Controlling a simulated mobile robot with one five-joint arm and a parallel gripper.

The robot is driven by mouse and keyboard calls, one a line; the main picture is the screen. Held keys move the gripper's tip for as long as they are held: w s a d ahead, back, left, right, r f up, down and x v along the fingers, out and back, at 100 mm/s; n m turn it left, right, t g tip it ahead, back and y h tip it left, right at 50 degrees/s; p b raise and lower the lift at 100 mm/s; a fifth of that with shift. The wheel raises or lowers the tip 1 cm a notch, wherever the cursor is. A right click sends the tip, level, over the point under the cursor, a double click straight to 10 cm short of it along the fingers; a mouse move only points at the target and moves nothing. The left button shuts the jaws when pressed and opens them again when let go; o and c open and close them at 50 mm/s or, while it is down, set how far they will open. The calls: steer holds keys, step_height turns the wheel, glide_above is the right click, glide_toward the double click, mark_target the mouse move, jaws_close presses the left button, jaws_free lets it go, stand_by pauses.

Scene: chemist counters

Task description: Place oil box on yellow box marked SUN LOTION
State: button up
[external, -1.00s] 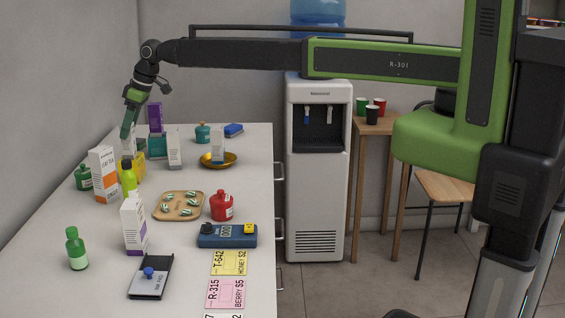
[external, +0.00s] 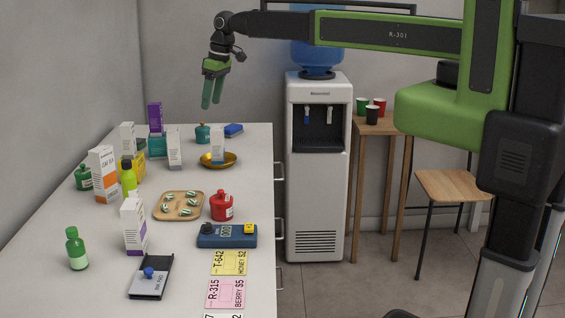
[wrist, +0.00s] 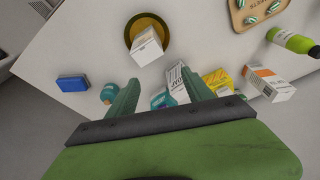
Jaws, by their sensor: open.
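The yellow box (external: 138,166) stands at the left of the counter, partly hidden by a yellow-green bottle. A white box (external: 127,136) stands upright at it and appears to rest on its top; its label is unreadable here. Another white box (external: 174,147) stands to the right. I cannot tell surely which is the oil box. In the wrist view, a white box with letters like JOJO (wrist: 177,78) and the yellow box (wrist: 216,79) are partly hidden by my right finger. My gripper (external: 211,105) is open and empty, high above the counter's far part.
A gold bowl (external: 231,162) holds a white box. A teal bottle (external: 202,134) and blue block (external: 233,130) are at the back. An orange-white box (external: 103,176), yellow-green bottle (external: 129,180) and wooden tray (external: 164,212) stand nearer. A water cooler (external: 318,190) is beside the counter.

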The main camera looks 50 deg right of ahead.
steer(key=s+d+m+g+h, duration=0.1)
steer(key=s+d+m, duration=0.4)
steer(key=s+d, duration=1.3)
steer(key=d+g, duration=0.1)
steer(key=d, duration=0.2)
steer(key=shift+s+d+f, duration=0.25)
steer(key=shift+s, duration=0.1)
step_height(320, 180, down, 52)
steer(key=b, duration=5.1)
steer(key=shift+r+b, duration=0.2)
steer(key=shift+b, duration=0.1)
steer(key=shift+c, duration=0.4)
